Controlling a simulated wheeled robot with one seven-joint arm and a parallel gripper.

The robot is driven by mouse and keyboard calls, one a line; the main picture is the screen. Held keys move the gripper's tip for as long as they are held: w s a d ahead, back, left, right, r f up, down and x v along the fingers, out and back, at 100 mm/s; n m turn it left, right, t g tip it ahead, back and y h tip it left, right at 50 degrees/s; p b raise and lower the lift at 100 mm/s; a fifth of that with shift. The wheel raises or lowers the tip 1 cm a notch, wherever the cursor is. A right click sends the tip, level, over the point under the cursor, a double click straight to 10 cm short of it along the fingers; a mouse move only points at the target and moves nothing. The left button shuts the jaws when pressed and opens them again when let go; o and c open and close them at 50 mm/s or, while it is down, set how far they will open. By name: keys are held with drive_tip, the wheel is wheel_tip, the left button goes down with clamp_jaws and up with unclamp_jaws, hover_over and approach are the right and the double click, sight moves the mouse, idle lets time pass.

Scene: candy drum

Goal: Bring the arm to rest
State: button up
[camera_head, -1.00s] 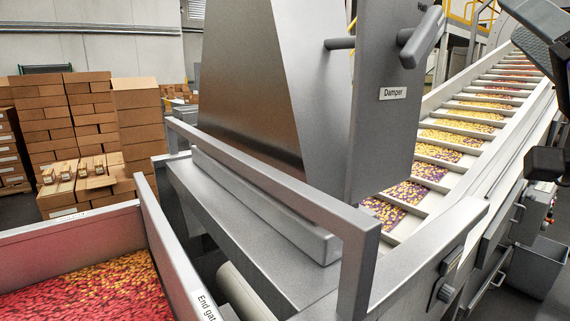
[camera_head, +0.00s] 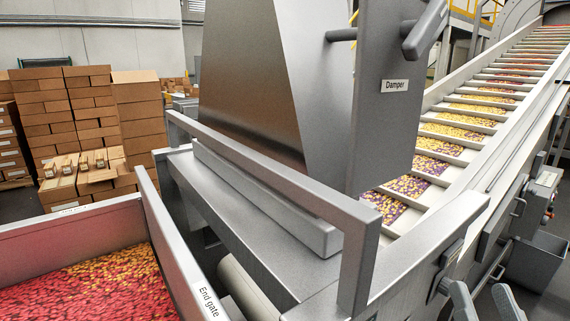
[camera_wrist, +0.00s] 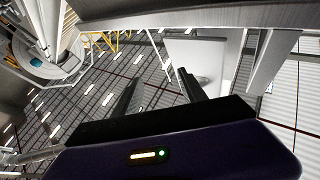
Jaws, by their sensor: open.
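My gripper (camera_wrist: 158,76) shows in the wrist view with its two dark fingers apart and nothing between them. In the head view two grey finger-like tips, which look like those of my gripper (camera_head: 485,302), rise from the bottom edge at the right. They are in front of the conveyor's side, near the corner of the grey frame. The rest of my arm is out of the head view.
A grey chute with a damper plate (camera_head: 391,120) and a guard rail (camera_head: 270,172) fill the middle. A slatted conveyor (camera_head: 458,185) carrying candy climbs to the right. A candy-filled bin with an end gate (camera_head: 185,255) is at lower left. Cardboard boxes (camera_head: 70,125) stand behind.

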drive_tip(key=s+a+f+n+g, duration=0.1)
drive_tip(key=s+f+g, duration=0.3)
drive_tip(key=s+f, duration=0.7)
drive_tip(key=s+a+f+n+g+y, duration=0.1)
drive_tip(key=s+a+f+g, duration=0.3)
drive_tip(key=s+f, duration=0.7)
drive_tip(key=s, duration=0.5)
drive_tip(key=shift+a+f+n+y, duration=0.25)
drive_tip(key=shift+f+n+y, duration=0.05)
drive_tip(key=shift+f, duration=0.05)
drive_tip(key=shift+c, duration=0.4)
